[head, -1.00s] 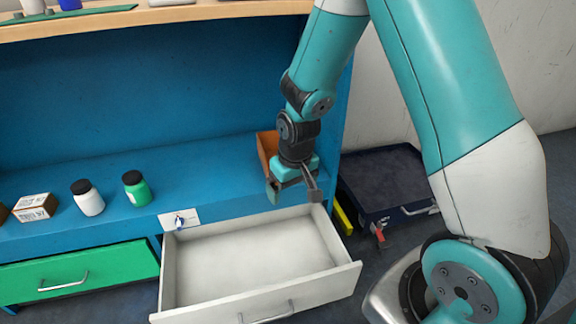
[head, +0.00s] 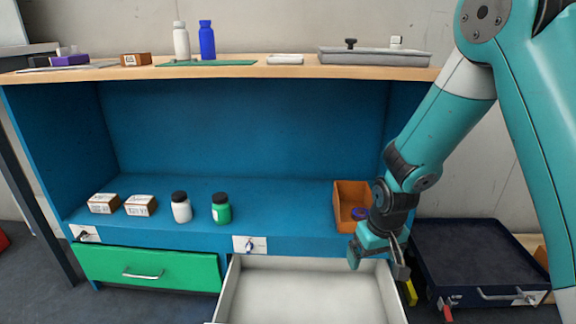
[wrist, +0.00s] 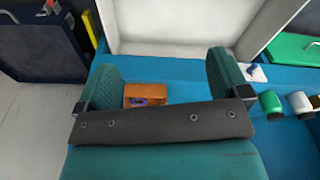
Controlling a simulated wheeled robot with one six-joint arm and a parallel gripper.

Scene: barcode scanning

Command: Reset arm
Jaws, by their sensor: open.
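My gripper (head: 378,262) is open and empty in the head view, pointing down above the back right corner of the open white drawer (head: 310,290). In the wrist view my gripper (wrist: 163,82) shows two teal ribbed fingers set wide apart with nothing between them. An orange box (head: 350,198) with a purple item inside stands on the blue shelf just behind my gripper; the wrist view shows the orange box (wrist: 146,92) too.
A white bottle (head: 181,209), a green bottle (head: 221,210) and two small boxes stand on the blue shelf (head: 285,215) at left. A green drawer (head: 150,270) is shut. A dark case (head: 475,262) is at right. The wooden top (head: 280,70) holds several items.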

